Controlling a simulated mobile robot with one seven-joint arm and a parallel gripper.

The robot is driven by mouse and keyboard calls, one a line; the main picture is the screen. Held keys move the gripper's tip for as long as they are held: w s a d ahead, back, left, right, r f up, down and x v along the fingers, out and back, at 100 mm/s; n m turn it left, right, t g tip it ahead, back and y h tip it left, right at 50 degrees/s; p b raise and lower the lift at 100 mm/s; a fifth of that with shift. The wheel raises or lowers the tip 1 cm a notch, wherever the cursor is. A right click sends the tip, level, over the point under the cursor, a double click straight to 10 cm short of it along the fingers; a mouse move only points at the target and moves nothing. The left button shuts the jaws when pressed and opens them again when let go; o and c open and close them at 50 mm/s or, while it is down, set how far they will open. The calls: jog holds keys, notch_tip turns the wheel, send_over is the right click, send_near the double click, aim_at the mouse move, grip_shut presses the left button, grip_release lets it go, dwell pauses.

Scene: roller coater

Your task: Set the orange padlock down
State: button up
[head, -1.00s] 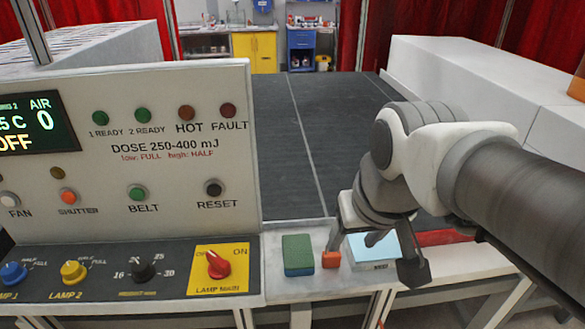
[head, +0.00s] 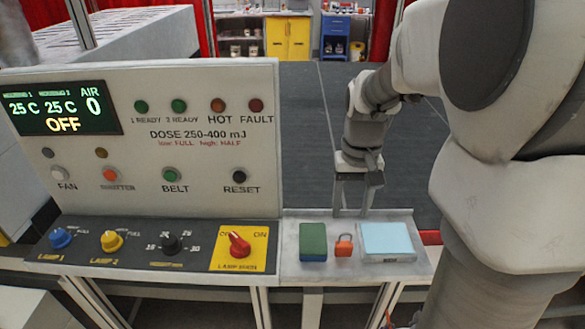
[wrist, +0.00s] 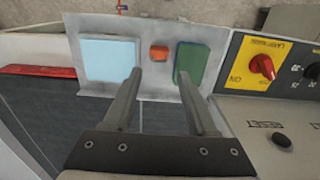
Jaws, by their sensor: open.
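The orange padlock (head: 344,246) rests on the small light shelf (head: 290,240) beside the control panel. It sits between a green block (head: 313,242) and a pale blue pad (head: 386,239), apart from both. My gripper (head: 352,212) is open and empty, pointing down behind the shelf's back edge. In the wrist view the padlock (wrist: 159,53) lies beyond the gap between my two fingers (wrist: 158,85), with nothing between them.
The control panel (head: 200,130) with its knobs and red lamp main switch (head: 239,246) stands left of the shelf. A dark conveyor belt (head: 310,130) runs behind. A red strip (wrist: 40,70) shows beside the shelf in the wrist view.

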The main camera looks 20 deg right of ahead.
aim_at(344, 243)
notch_tip(344, 243, down, 7)
jog(key=shift+f, duration=0.15)
jog(key=shift+w+d+f+p, duration=0.1)
jog(key=shift+f+p, duration=0.05)
jog(key=shift+f, duration=1.25)
jog(key=shift+w+f+p, duration=0.1)
jog(key=shift+f+p, duration=0.05)
jog(key=shift+f, duration=1.2)
grip_shut()
